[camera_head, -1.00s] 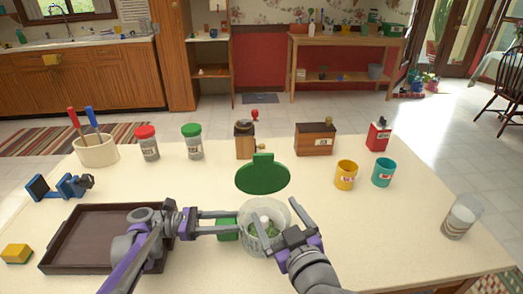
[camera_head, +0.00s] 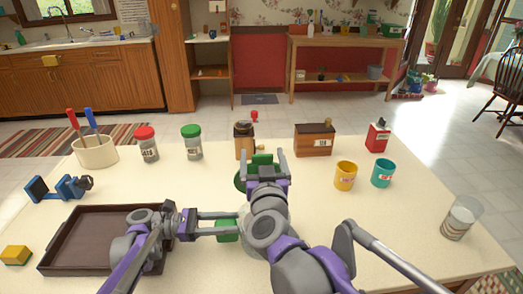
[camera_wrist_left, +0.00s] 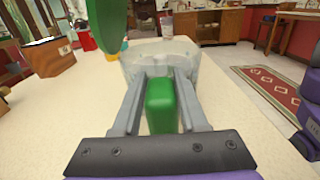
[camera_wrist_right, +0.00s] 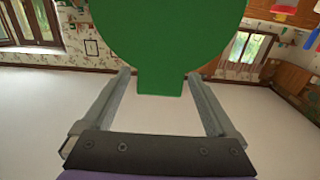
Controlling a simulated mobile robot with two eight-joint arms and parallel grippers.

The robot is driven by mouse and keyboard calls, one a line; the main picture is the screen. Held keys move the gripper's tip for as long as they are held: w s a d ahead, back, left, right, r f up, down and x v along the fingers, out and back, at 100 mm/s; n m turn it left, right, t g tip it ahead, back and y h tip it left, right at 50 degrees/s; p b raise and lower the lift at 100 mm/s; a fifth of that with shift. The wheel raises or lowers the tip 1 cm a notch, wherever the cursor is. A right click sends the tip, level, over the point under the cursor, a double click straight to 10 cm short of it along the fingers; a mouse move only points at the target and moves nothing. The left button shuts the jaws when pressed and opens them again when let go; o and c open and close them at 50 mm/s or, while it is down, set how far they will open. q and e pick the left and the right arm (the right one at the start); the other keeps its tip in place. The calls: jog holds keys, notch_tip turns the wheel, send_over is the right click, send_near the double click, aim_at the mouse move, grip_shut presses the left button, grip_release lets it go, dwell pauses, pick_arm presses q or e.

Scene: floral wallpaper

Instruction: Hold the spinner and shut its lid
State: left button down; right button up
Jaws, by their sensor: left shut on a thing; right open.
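The spinner is a clear round bowl (camera_head: 247,243) with a green side handle (camera_head: 228,231) and a green lid. The lid (camera_head: 241,181) stands raised at the bowl's far side, partly hidden by my right arm. My left gripper (camera_head: 236,222) is shut on the handle; in the left wrist view the handle (camera_wrist_left: 161,105) lies between the fingers, with the bowl (camera_wrist_left: 160,62) just beyond. My right gripper (camera_head: 266,158) is open at the lid's top. In the right wrist view the lid (camera_wrist_right: 165,35) fills the upper middle, its tab between the fingertips. Contact there cannot be told.
A brown tray (camera_head: 62,268) lies at left under my left arm. A utensil crock (camera_head: 95,152), two jars, a grinder (camera_head: 244,140) and a wooden box (camera_head: 314,140) stand behind. Yellow (camera_head: 345,176) and teal (camera_head: 382,173) mugs and a glass (camera_head: 460,218) stand at right.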

jog(key=shift+w, duration=1.4)
grip_shut()
